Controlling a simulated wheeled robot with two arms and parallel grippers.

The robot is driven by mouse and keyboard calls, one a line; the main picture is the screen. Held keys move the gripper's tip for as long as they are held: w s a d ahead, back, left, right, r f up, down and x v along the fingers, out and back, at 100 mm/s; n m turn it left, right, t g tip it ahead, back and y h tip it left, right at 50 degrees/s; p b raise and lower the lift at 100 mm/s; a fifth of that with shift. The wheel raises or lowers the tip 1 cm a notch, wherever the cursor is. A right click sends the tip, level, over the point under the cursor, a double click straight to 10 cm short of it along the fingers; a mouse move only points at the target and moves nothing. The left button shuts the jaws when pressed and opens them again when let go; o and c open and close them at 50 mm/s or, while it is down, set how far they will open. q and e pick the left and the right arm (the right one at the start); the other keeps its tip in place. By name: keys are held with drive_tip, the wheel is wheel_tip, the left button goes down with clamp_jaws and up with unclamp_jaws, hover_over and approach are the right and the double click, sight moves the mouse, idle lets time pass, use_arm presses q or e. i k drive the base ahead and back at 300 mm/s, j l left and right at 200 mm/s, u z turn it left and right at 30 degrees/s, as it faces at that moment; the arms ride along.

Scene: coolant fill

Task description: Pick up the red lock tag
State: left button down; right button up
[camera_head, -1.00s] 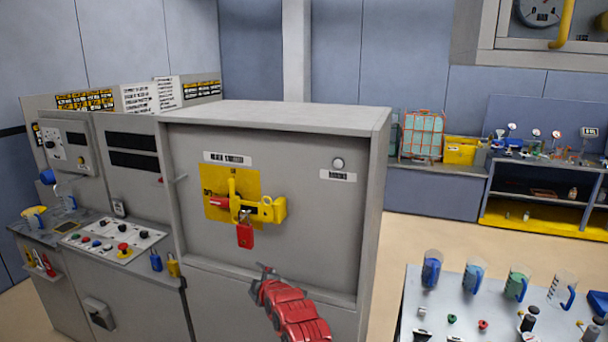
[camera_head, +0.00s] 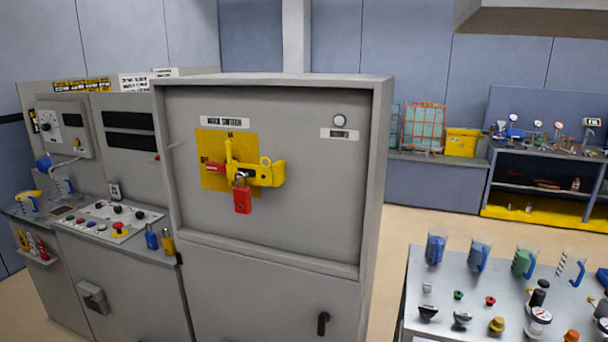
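A red padlock-shaped piece (camera_head: 243,201) hangs from the yellow hasp (camera_head: 268,172) on the front of the grey cabinet (camera_head: 300,215). Small red pieces (camera_head: 42,247) also hang at the far left of the console front. No lettering is readable on any of these, so I cannot tell which one is named the red lock tag. Neither of my grippers is in view.
A blue padlock (camera_head: 151,237) and a yellow padlock (camera_head: 168,242) hang at the console's front edge. A table (camera_head: 470,275) with several jugs, caps and gauges stands at the right. A black handle (camera_head: 323,323) juts from the cabinet's lower front. Floor shows between cabinet and table.

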sight(44, 256)
drive_tip(key=u, duration=1.85)
drive_tip(key=i+u, duration=0.35)
drive_tip(key=i, duration=0.85)
drive_tip(key=i+j, duration=0.1)
drive_tip(key=i, duration=4.85)
drive_tip(key=i+z, duration=0.2)
drive_tip(key=z, duration=0.25)
drive_tip(key=i+j+z, duration=0.15)
drive_tip(key=z, duration=0.25)
drive_tip(key=i+j+z, duration=0.15)
drive_tip(key=z, duration=0.3)
drive_tip(key=i+j+z, duration=0.15)
drive_tip(key=z, duration=0.3)
